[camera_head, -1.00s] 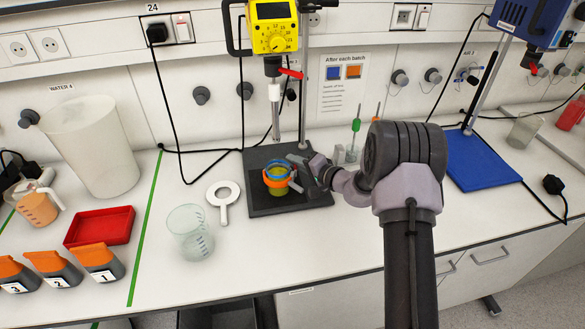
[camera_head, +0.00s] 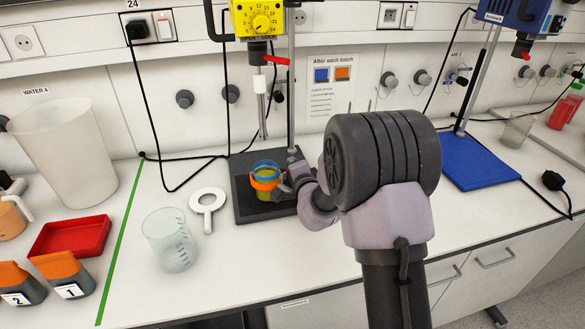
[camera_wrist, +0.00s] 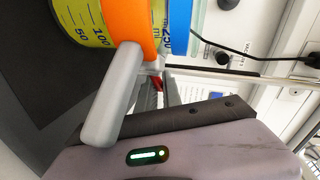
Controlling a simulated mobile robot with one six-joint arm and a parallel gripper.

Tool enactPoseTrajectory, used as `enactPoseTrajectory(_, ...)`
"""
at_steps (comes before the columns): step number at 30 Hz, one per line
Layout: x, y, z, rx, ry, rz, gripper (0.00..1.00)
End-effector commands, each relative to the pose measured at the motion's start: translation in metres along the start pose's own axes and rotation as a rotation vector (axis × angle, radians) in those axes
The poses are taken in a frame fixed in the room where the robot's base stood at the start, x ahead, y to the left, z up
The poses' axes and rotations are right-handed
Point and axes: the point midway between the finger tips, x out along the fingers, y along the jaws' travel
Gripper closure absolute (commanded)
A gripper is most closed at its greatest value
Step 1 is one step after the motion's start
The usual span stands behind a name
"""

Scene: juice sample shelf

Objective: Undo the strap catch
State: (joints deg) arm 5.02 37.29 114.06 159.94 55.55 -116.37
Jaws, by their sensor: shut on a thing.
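A glass beaker (camera_head: 264,192) with yellow-green liquid stands on the black stand base (camera_head: 247,211). An orange strap (camera_head: 264,183) and a blue band (camera_head: 266,168) go around it. In the wrist view the beaker (camera_wrist: 85,22) shows up close, with the orange strap (camera_wrist: 130,22) and blue band (camera_wrist: 180,22). My gripper (camera_head: 284,189) is at the beaker's right side. In the wrist view its grey fingers reach to the strap, with a small red part, seemingly the strap catch (camera_wrist: 158,84), between them. The fingers hide most of this part.
A yellow-headed stirrer (camera_head: 258,20) hangs on its stand above the beaker, its shaft close behind it. A blue stand base (camera_head: 470,162) is at the right.

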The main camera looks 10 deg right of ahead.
Motion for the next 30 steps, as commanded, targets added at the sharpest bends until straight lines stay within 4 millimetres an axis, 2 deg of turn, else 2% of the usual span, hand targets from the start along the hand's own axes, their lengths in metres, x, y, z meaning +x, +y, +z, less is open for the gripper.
enactPoseTrajectory(13, 0.000, 0.001, 0.000, 0.001, 0.006, 0.003, 1.00)
enactPoseTrajectory(14, 0.000, 0.001, 0.000, 0.001, 0.006, 0.003, 0.84)
enactPoseTrajectory(16, 0.000, 0.001, 0.000, 0.002, 0.006, 0.002, 0.71)
enactPoseTrajectory(26, -0.002, 0.000, 0.000, 0.002, 0.007, 0.002, 0.69)
enactPoseTrajectory(30, -0.020, -0.002, -0.001, 0.001, 0.007, 0.002, 0.69)
